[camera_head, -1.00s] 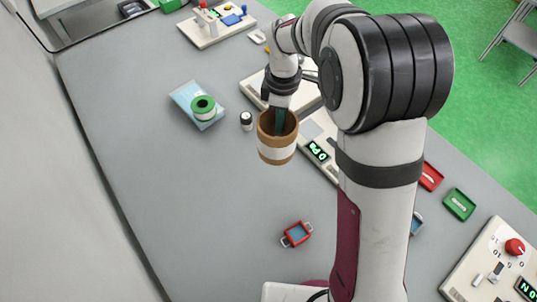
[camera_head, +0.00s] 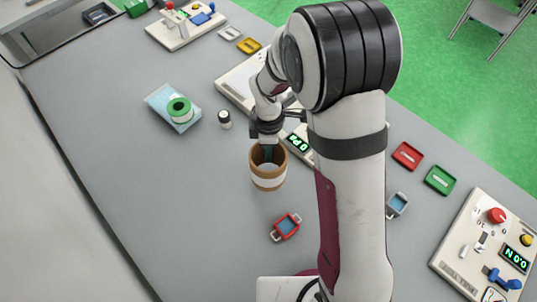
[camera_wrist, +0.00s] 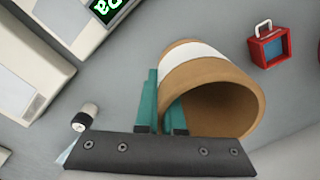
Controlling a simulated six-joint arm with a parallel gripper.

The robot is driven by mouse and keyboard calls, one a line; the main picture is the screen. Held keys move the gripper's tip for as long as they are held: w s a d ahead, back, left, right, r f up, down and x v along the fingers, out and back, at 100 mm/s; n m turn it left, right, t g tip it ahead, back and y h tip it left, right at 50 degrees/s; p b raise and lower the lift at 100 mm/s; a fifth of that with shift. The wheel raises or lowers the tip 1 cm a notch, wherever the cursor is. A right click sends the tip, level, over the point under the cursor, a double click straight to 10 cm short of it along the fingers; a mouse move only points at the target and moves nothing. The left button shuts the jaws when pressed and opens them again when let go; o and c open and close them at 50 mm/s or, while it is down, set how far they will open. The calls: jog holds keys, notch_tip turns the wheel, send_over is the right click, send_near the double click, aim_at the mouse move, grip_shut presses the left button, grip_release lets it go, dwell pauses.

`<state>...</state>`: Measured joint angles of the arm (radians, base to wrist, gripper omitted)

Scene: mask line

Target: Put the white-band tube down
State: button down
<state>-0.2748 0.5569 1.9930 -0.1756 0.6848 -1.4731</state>
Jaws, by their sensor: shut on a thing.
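The white-band tube (camera_head: 268,182) is a brown, open-ended cylinder with a white band around it. In the head view it looks about upright, mouth up, over the middle of the grey table. In the wrist view the tube (camera_wrist: 190,52) shows its open mouth towards the camera. My gripper (camera_head: 267,151) is shut on the tube's wall near the rim. In the wrist view one teal finger lies outside the wall and the other goes into the mouth. Whether the tube's base touches the table is not clear.
A small white-and-black bottle (camera_head: 225,120) and a green spool (camera_head: 179,109) on a blue packet (camera_head: 160,98) are behind left. A device with a green display (camera_head: 298,143) is close right. The table's left side is clear.

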jog(key=shift+f, duration=1.4)
jog(key=shift+f, duration=0.15)
jog(key=c, duration=1)
grip_release()
jog(key=shift+c, duration=0.2)
